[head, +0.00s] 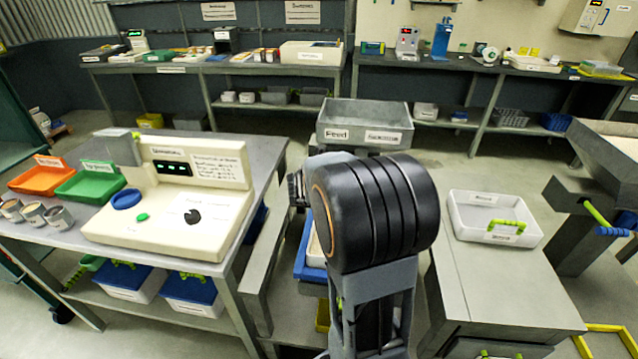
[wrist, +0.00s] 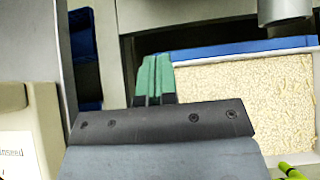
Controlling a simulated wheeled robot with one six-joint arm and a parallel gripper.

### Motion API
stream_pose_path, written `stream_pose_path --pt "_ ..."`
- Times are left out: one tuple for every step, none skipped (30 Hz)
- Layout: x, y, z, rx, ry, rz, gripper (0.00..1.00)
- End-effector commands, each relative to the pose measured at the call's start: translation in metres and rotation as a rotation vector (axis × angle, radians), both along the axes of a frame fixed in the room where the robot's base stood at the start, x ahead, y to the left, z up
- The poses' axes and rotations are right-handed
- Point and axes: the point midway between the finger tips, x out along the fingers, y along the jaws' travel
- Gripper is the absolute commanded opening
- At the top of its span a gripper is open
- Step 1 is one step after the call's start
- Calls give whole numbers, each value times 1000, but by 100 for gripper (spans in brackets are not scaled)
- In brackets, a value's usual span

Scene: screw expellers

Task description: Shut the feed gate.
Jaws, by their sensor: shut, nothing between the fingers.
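The grey feed hopper (head: 350,112), labelled "Feed", stands behind my arm in the head view. I cannot make out the feed gate; my arm covers the area below the hopper. In the wrist view my gripper (wrist: 153,80) has its green fingers together with nothing between them. A grey cylindrical part (wrist: 285,8) shows at the top right of that view. Below it is a blue-rimmed bin (wrist: 240,50) of pale granular material (wrist: 245,95), to the right of my fingers. A lime-green handle (wrist: 288,171) shows at the bottom right edge.
On the left is a table with a cream console (head: 165,225), a green tray (head: 90,182) and an orange tray (head: 40,178). On the right a white bin (head: 495,218) stands on a grey cabinet. A lime-and-blue lever (head: 605,222) is at far right. Benches line the back.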

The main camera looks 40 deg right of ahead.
Motion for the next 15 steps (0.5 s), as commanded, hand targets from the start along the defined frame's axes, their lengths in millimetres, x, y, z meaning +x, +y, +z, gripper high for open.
stream_pose_path --pt "6 -6 -12 0 4 -2 0" --pt "9 -10 -15 1 2 -3 0" --pt "13 -14 -20 2 2 -4 0" --pt "16 -17 -24 2 1 -4 0" --pt "20 -20 -28 2 1 -3 0" --pt "24 -24 -32 2 1 -3 0" --pt "27 -27 -35 2 1 -3 0" --pt "29 -29 -38 2 1 -4 0" --pt "33 -33 -42 1 0 -4 0" --pt "35 -36 -45 2 0 -5 0" --pt "39 -39 -37 1 -1 -5 0" --pt "43 -42 -34 1 -1 -4 0" --pt "46 -45 -33 2 -2 -5 0" --pt "48 -47 -33 3 -1 -5 0" --pt "51 -50 -32 3 -3 -5 0"
